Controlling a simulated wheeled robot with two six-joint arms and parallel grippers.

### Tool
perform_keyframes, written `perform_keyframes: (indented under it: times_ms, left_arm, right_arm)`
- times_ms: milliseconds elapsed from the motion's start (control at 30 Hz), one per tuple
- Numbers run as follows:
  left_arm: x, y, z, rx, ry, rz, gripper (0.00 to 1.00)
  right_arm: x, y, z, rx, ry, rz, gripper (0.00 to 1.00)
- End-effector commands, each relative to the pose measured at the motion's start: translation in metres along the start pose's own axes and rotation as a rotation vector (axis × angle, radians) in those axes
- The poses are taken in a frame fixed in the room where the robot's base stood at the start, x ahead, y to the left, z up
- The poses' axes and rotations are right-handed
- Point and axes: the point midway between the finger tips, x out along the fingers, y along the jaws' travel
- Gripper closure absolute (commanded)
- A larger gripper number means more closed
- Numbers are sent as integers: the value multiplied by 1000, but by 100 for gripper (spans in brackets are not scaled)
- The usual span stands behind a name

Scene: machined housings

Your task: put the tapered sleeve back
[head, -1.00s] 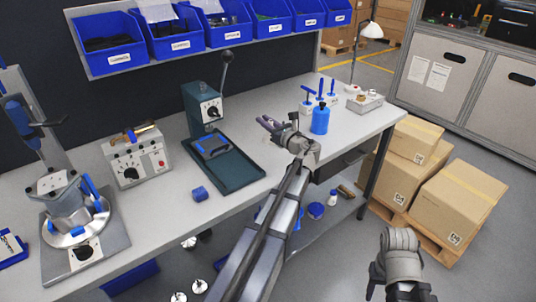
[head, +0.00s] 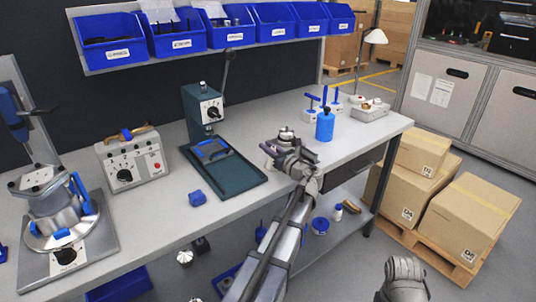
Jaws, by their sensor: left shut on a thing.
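My left gripper (head: 283,153) is over the right half of the workbench, to the right of the dark green press. It is shut on a small grey metal part, which I take to be the tapered sleeve (head: 286,134). The fingers hide much of this part, so its exact shape and tilt are unclear. I cannot tell whether it touches the bench top. Only a grey link of my right arm shows at the bottom right; its gripper is out of the picture.
A blue bottle (head: 325,126) stands close to the right of my left gripper. A metal housing (head: 58,212) with blue clamps stands far left. Blue bins (head: 182,43) hang above.

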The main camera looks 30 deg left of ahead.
Motion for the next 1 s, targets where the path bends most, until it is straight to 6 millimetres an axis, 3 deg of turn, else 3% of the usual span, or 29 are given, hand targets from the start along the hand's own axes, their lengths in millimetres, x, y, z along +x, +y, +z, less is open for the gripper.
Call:
perform_keyframes:
  times_ms: [367,400,633,1000]
  left_arm:
    - [0,0,-5,0,0,0,100]
    - [0,0,-4,0,0,0,77]
    - [0,0,-3,0,0,0,52]
    - [-2,0,1,0,0,-1,50]
  right_arm:
    - [5,0,0,0,0,0,50]
    - [4,0,0,0,0,0,50]
    - [3,0,0,0,0,0,50]
    - [-1,0,0,0,0,0,50]
